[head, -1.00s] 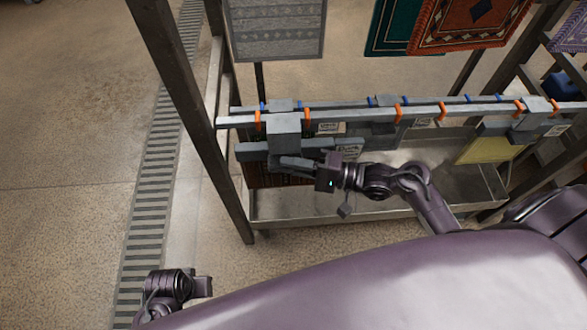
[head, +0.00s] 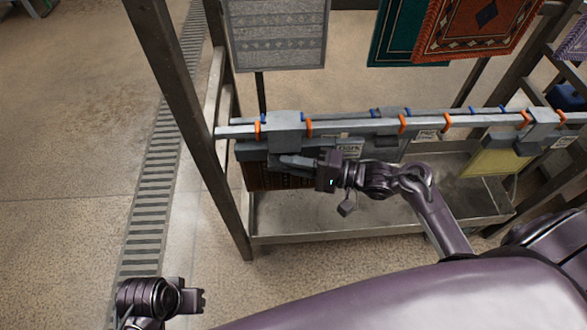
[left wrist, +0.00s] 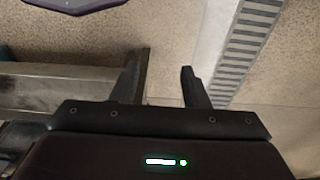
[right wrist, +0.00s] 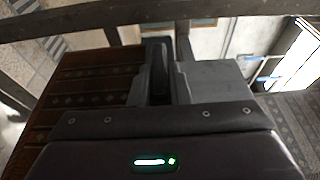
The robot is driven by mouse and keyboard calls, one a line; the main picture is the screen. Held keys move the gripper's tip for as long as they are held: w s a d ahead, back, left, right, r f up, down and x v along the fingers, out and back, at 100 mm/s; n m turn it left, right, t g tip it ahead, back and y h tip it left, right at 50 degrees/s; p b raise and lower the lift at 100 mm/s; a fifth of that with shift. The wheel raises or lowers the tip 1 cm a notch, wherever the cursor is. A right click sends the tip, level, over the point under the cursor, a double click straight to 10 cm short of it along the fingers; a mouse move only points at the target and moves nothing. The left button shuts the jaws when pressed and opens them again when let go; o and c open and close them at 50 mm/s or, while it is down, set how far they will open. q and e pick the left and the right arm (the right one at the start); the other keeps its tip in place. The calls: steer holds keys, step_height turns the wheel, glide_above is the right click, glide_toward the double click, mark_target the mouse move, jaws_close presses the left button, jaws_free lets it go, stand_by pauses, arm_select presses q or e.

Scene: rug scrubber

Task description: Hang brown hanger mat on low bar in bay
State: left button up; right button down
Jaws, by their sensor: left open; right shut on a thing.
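The brown mat (head: 277,178) hangs from a grey hanger (head: 250,152) at the left end of the low bar (head: 350,127). The hanger's grey hook block (head: 284,124) sits over the bar, between two orange bands; whether it bears fully on the bar I cannot tell. My right gripper (head: 292,161) is shut on the hanger, below the bar. The right wrist view shows its fingers (right wrist: 170,60) at the grey hanger part (right wrist: 212,82), with the brown patterned mat (right wrist: 92,88) to the left. My left gripper (head: 203,300) is open and empty; it also shows in the left wrist view (left wrist: 165,78).
A metal post (head: 190,120) stands left of the hanger. A trough (head: 330,220) lies below the bar. A yellow mat (head: 495,160) hangs farther right. Grey (head: 278,35), green and red mats (head: 475,28) hang behind. Open floor lies left, past the drain grate (head: 160,170).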

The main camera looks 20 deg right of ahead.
steer(key=shift+w+d+b, duration=0.1)
steer(key=shift+w+b, duration=0.2)
steer(key=shift+w+d+b, duration=0.2)
steer(key=shift+w+b, duration=0.5)
steer(key=shift+b, duration=0.05)
arm_select(q)
steer(key=shift+w+d+f+m+t+h+b, duration=0.2)
steer(key=shift+w+d+f+t+h, duration=0.15)
steer(key=shift+d, duration=0.3)
steer(key=shift+w+d+f+m+t+h+b, duration=0.15)
steer(key=shift+w+d+t, duration=0.1)
steer(key=shift+d+t, duration=0.35)
steer(key=shift+w+d+f+m+t+h+b, duration=0.1)
steer(key=shift+w+d+f+t+h+b, duration=0.15)
steer(key=shift+d, duration=0.5)
arm_select(e)
steer(key=shift+f, duration=1.4)
